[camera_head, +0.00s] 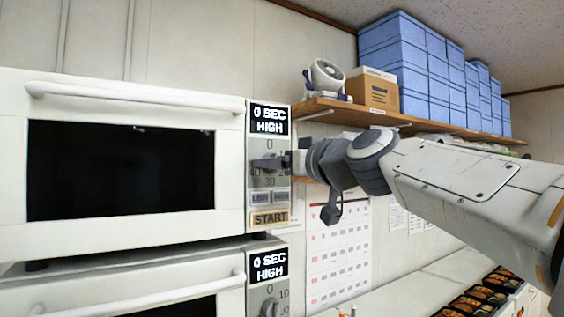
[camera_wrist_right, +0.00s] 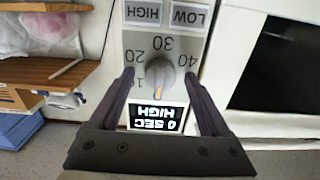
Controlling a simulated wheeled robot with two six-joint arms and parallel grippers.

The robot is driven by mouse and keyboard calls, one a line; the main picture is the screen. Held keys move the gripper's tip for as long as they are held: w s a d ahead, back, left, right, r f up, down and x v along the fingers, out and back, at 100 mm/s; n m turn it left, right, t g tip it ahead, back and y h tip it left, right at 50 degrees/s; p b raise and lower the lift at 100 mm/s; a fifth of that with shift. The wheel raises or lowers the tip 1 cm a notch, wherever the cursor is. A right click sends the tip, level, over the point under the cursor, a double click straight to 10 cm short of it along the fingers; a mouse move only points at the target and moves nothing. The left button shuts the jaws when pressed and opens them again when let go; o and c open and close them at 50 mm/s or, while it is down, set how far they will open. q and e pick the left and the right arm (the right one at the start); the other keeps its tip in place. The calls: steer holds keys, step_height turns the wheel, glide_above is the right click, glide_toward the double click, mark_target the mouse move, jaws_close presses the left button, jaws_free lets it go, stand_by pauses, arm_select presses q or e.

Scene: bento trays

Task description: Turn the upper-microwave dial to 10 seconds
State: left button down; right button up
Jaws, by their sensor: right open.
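The upper microwave (camera_head: 120,95) is white with a dark door window, and its display (camera_head: 269,119) reads "0 SEC HIGH". Its grey dial (camera_wrist_right: 158,74) shows in the right wrist view, where the picture is upside down. An orange mark on the dial points toward the display. Numbers including 20, 30 and 40 ring it. My right gripper (camera_head: 268,163) is in front of the dial panel and hides most of the dial in the head view. In the right wrist view, its open fingers (camera_wrist_right: 159,76) stand on either side of the dial, with gaps visible. My left gripper is out of view.
A lower microwave (camera_head: 130,260) sits below, its display (camera_head: 269,265) also reading "0 SEC HIGH". A START button (camera_head: 269,218) is under the dial. A wooden shelf (camera_head: 340,108) with blue boxes (camera_head: 410,65) runs above my right arm. Food trays (camera_head: 478,298) lie at lower right.

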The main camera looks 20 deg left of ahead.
jaws_close()
steer(key=shift+m, duration=0.3)
steer(key=m, duration=1.1)
steer(key=shift+r, duration=0.1)
stand_by(0.3)
jaws_free()
